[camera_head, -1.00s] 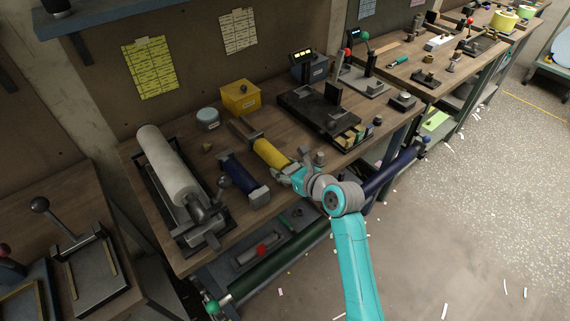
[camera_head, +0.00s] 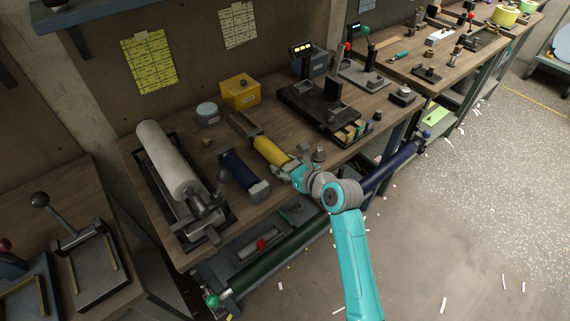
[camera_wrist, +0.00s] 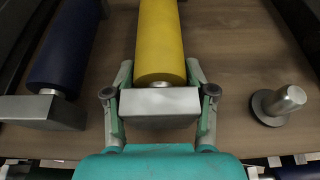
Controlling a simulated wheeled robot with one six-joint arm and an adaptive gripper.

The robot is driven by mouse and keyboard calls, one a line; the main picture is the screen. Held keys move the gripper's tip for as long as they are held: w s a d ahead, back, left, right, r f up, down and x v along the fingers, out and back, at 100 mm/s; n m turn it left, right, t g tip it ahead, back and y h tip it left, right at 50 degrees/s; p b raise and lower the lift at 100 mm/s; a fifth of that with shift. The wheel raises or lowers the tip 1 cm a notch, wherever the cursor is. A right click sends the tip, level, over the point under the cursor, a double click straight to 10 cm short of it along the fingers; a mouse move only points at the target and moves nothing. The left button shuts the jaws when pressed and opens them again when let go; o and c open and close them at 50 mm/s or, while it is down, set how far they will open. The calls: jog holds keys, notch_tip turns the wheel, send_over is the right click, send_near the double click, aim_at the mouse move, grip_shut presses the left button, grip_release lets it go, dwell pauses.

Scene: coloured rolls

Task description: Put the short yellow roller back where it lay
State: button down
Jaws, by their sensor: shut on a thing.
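The short yellow roller (camera_head: 269,151) is over the wooden bench, to the right of a short dark blue roller (camera_head: 240,170). My gripper (camera_head: 291,170) is at its near end, at the bench's front edge. In the wrist view the yellow roller (camera_wrist: 160,45) points straight away from me. My gripper's fingers (camera_wrist: 160,100) are shut on the grey end block (camera_wrist: 160,102) of the roller, one on each side. The far end of the roller is cut off in the wrist view. I cannot tell whether the roller touches the bench.
The blue roller (camera_wrist: 66,50) lies close on the left, with its own grey end block. A metal peg (camera_wrist: 280,103) stands on the right. A large white roller (camera_head: 167,160) in a frame is at the left. A yellow box (camera_head: 240,92) stands behind.

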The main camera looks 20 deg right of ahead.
jog(key=shift+f, duration=0.2)
jog(key=shift+c, duration=1.5)
grip_release()
jog(key=shift+s, duration=0.1)
jog(key=v, duration=1.2)
